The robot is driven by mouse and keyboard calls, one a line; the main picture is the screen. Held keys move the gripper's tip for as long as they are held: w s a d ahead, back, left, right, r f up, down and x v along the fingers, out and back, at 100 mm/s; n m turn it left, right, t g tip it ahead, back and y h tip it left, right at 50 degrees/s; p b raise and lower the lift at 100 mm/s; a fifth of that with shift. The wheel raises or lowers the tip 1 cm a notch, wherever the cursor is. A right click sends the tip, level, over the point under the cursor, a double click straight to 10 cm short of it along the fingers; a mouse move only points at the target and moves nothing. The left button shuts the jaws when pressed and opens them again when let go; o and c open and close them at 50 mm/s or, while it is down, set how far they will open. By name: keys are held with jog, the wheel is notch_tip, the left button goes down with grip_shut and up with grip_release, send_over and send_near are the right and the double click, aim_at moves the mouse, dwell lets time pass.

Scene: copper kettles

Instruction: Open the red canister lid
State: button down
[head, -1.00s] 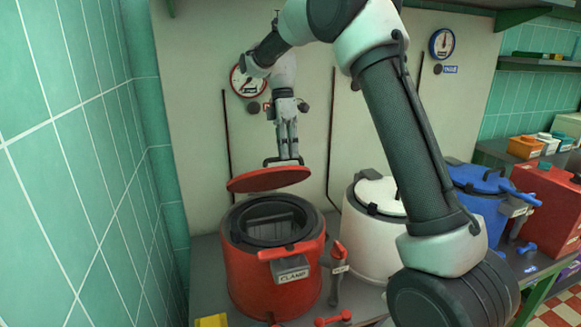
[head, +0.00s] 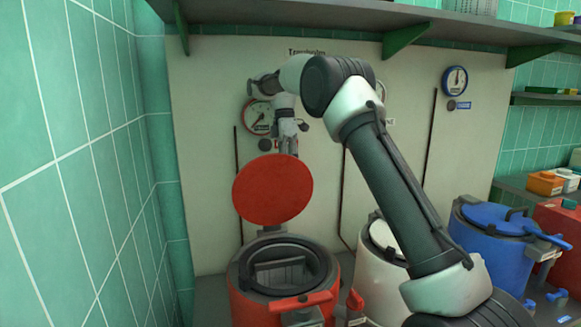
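The red canister (head: 262,307) stands at the lower middle, its dark-rimmed mouth (head: 283,268) uncovered. The red lid (head: 272,190) is raised above the mouth and tilted steeply, its flat round face towards me. My gripper (head: 289,148) is behind the lid's upper edge, pointing down. Its fingers are close together at the lid's far side, where the handle is hidden, and it appears shut on the lid.
A white canister (head: 375,280), partly behind my arm, and a blue canister (head: 492,252) with its lid on stand to the right. A tiled wall is close on the left. A shelf (head: 420,22) runs above.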

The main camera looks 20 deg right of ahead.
jog(key=shift+f, duration=0.35)
jog(key=c, duration=1.6)
grip_release()
jog(key=shift+w, duration=0.1)
jog(key=shift+o, duration=0.7)
jog(key=shift+r, duration=0.15)
